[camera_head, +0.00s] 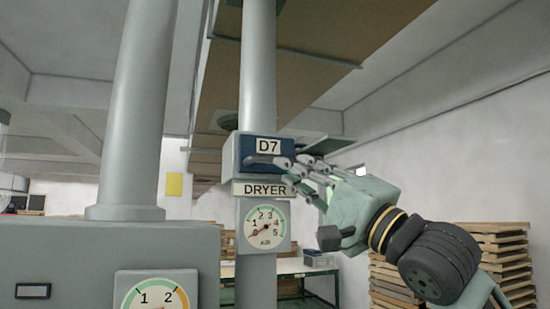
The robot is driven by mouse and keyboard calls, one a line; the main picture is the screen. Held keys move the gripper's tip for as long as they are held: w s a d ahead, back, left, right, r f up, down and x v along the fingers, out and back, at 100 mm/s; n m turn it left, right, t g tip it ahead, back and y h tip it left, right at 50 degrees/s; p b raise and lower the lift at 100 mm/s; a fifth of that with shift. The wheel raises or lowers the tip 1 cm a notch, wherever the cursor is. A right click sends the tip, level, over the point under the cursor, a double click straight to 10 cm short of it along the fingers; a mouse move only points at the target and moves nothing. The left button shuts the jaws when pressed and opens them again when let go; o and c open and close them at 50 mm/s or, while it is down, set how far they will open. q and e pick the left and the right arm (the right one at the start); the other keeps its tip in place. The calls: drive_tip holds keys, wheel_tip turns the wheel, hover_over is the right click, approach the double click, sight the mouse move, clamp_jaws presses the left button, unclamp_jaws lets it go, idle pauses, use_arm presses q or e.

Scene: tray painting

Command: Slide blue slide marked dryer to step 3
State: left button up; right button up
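The blue slide (286,144), marked D7, sits in a grey housing on the vertical duct, above a plate reading DRYER (263,189). A flat dark plate (330,144) juts out to the right of the housing. Below is a round AIR gauge (265,226) numbered up to 5, its needle low on the left side. My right gripper (292,168) comes in from the right, its fingers in front of the slide's lower front edge. They overlap a grey bar there. Contact and finger gap are unclear. My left gripper is not in view.
A thick grey pipe (142,105) rises from a large grey machine (110,250) at left, with a second gauge (158,292) at the bottom. Stacked wooden trays (499,255) stand behind my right arm. A green-framed table (322,270) stands behind the duct.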

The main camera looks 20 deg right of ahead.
sight(264, 158)
drive_tip(key=p+x, duration=0.2)
drive_tip(key=x, duration=0.4)
drive_tip(key=shift+w+a+r, duration=0.15)
drive_tip(key=shift+w, duration=0.05)
clamp_jaws()
